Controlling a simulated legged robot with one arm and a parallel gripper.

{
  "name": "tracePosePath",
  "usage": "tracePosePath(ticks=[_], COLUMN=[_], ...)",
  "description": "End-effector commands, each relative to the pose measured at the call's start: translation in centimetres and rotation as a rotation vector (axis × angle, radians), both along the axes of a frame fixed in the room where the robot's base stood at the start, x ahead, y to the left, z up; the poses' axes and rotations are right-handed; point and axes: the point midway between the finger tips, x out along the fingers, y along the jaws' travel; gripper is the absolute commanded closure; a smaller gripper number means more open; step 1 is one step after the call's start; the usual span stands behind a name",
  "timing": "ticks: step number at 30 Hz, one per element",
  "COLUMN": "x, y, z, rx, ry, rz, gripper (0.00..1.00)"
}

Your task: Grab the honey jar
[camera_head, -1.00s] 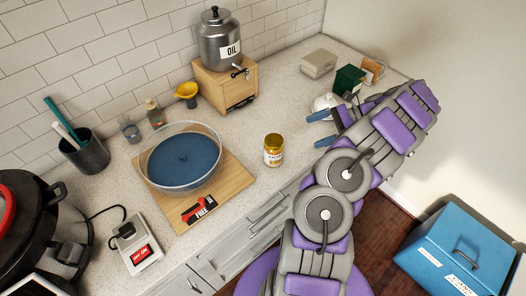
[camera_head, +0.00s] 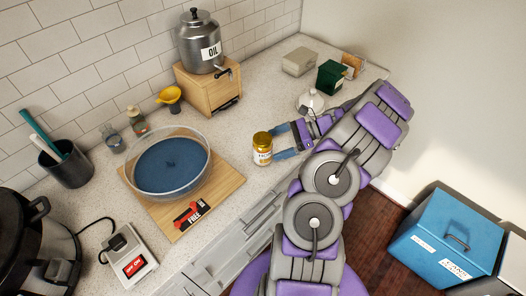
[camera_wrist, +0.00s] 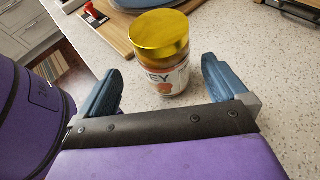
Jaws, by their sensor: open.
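The honey jar (camera_head: 262,149) stands upright on the speckled counter, with a gold lid and a pale label. It also shows in the wrist view (camera_wrist: 160,62), where its label reads partly "EY". My gripper (camera_head: 279,143) is open with blue fingers, just right of the jar in the head view. In the wrist view my gripper (camera_wrist: 160,78) has one finger on each side of the jar's near part, with gaps on both sides. The jar's lower part shows just beyond the gripper's dark bar.
A glass bowl of blue liquid (camera_head: 208,185) sits on a wooden board (camera_head: 226,183) left of the jar. An oil dispenser (camera_head: 198,42) stands on a wooden stand behind. A white lidded item (camera_head: 309,104) and a green box (camera_head: 330,77) are at the right. The counter's front edge is close.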

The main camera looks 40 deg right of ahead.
Motion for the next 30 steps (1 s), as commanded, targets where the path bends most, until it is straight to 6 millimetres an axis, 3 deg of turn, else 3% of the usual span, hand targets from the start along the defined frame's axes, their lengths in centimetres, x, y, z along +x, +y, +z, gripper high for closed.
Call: tracePosePath(ticks=[10,19,26,30], x=[1.2,3.4,3.6,3.6], y=[0.9,4.2,4.3,3.9], z=[-1.2,-2.7,-2.7,-2.8], rx=[0.007,0.005,0.002,0.007], ry=[-0.001,0.0,0.0,0.0], rz=[0.002,0.002,0.0,0.0], gripper=[0.0,0.0,0.0,0.12])
